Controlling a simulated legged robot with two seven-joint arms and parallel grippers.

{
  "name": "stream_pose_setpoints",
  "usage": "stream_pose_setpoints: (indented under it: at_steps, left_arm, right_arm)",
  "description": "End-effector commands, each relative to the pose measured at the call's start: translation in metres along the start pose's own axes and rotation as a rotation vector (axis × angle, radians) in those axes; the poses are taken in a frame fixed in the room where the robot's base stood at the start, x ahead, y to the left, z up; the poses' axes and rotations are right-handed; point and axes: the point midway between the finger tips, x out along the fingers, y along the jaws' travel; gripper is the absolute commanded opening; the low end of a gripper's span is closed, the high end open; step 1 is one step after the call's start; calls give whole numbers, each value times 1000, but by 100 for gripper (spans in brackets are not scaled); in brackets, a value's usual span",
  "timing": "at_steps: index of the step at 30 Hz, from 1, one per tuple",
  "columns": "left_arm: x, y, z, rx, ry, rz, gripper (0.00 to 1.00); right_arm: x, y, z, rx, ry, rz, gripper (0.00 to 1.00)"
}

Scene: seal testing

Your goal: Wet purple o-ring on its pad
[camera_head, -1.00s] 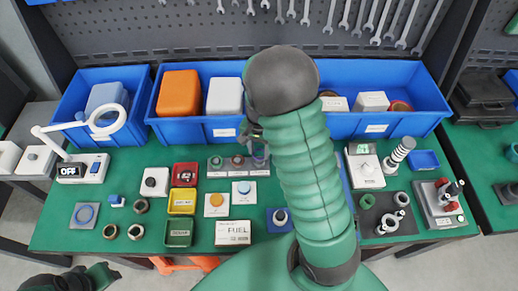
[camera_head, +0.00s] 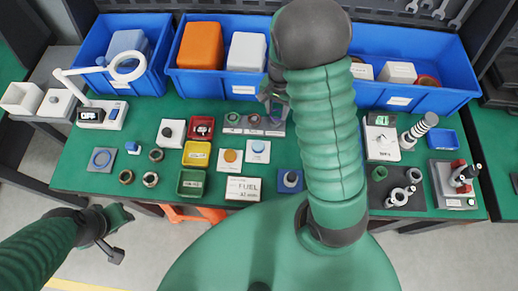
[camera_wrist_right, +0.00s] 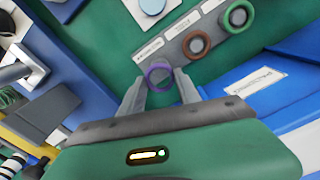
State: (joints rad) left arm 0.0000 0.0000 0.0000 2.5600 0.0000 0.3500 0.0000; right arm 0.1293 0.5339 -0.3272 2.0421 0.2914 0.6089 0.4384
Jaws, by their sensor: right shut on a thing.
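The purple o-ring (camera_wrist_right: 158,76) sits between the fingertips of my right gripper (camera_wrist_right: 160,84) in the right wrist view; the gripper is shut on it. The ring is at the end of a grey labelled strip (camera_wrist_right: 172,48), beside a brown ring (camera_wrist_right: 197,44) and a green ring (camera_wrist_right: 237,15). I cannot tell whether it still touches the strip. In the head view my right gripper (camera_head: 273,98) is partly hidden by its own arm, over the strip's right end (camera_head: 278,130). My left gripper (camera_head: 114,232) is off the table's front left; its jaw state is unclear.
Tiles with an orange disc (camera_head: 230,155) and a light blue disc (camera_head: 258,147) stand in front of the strip. A FUEL box (camera_head: 243,189) and yellow bin (camera_head: 196,154) are nearby. Blue bins (camera_head: 216,83) line the back. A magnifier lamp (camera_head: 126,67) stands left.

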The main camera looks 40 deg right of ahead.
Motion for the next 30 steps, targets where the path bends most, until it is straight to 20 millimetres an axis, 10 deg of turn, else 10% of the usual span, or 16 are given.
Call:
stream_pose_setpoints:
  at_steps: [10,21,30]
  left_arm:
    - [-5,0,-1,0,0,0,36]
    - [-29,0,-7,0,0,0,36]
    - [0,0,0,0,0,0,36]
  right_arm:
    - [-2,-1,10,-41,-4,4,17]
    - [-10,-13,106,-510,-3,3,17]
    - [20,-14,108,-527,-1,1,17]
